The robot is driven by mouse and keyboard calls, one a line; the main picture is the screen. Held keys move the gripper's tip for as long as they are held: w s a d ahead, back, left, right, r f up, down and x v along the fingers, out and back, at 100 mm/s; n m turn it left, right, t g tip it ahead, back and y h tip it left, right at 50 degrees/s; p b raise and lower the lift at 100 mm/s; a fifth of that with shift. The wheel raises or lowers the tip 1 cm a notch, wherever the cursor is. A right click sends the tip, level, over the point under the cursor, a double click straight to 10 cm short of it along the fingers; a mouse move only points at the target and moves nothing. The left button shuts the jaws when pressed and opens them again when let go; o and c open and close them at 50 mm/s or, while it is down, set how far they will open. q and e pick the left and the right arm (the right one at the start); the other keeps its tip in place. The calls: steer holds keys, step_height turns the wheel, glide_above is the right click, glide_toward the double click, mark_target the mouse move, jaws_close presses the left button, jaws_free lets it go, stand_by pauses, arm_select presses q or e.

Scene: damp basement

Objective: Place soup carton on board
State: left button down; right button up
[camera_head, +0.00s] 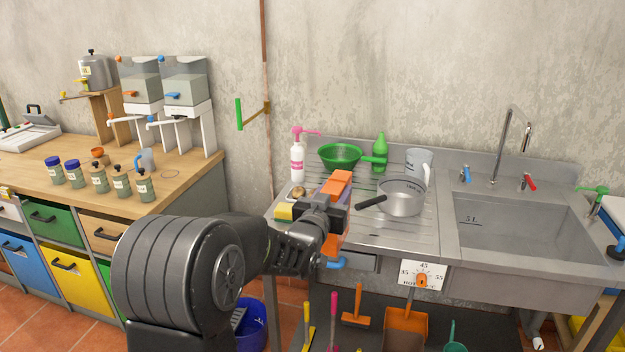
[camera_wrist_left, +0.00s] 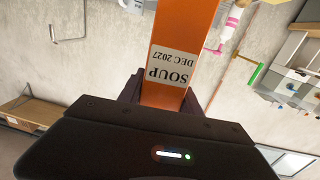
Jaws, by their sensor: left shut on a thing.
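My left gripper (camera_head: 325,213) is shut on the orange soup carton (camera_head: 339,182). The carton looks tilted in the head view, and the gripper hides its middle. In the left wrist view the carton (camera_wrist_left: 185,38) stands out between the fingers, its label "SOUP DEC 2027" upside down in the picture. The ribbed metal draining board (camera_head: 405,237) lies left of the sink basin. Gripper and carton are in front of the board's left part; I cannot tell their height above it. My right gripper is not in view.
On the board stand a pot (camera_head: 402,198) with its handle toward the carton, a green colander (camera_head: 340,155), a pink-topped bottle (camera_head: 297,163), a green bottle (camera_head: 379,150), a jug (camera_head: 419,160) and a yellow sponge (camera_head: 284,212). The front strip right of the carton looks clear.

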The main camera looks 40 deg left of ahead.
arm_select(q)
steer(key=s+d+f+m+h, duration=0.1)
steer(key=s+d+f+h, duration=0.1)
steer(key=d+f, duration=0.6)
steer(key=s+d+f+m+h, duration=0.2)
steer(key=d+f, duration=0.7)
steer(key=d, duration=0.4)
steer(key=shift+s+f+t, duration=0.15)
steer(key=shift+s+t, duration=0.15)
